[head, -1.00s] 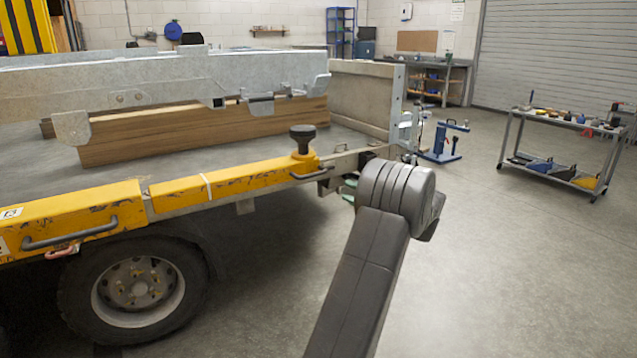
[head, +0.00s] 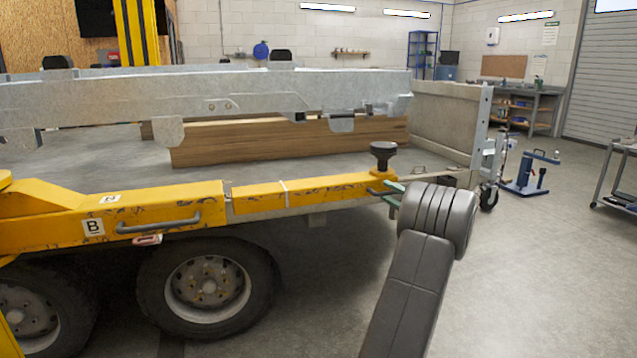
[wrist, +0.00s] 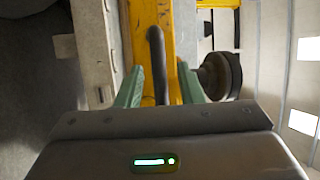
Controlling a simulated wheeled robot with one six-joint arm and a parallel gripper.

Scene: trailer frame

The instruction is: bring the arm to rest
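My arm stretches up from the bottom of the head view, and its dark grey joint hides most of my gripper (head: 391,193). The green fingers show just left of that joint, by the end of the yellow rail (head: 255,194). In the wrist view the two green fingers of my gripper (wrist: 160,85) stand apart. A dark handle (wrist: 156,55) on the yellow rail shows in the gap, with space on both sides. I see nothing held. A black knob (wrist: 220,75) is to the right of the fingers; in the head view it stands on the rail's end (head: 383,150).
The trailer's wheel (head: 207,285) is below the rail. A wooden beam (head: 285,142) and a metal frame lie on the bed. A blue stand (head: 528,175) and a cart (head: 615,180) stand to the right. The floor between is clear.

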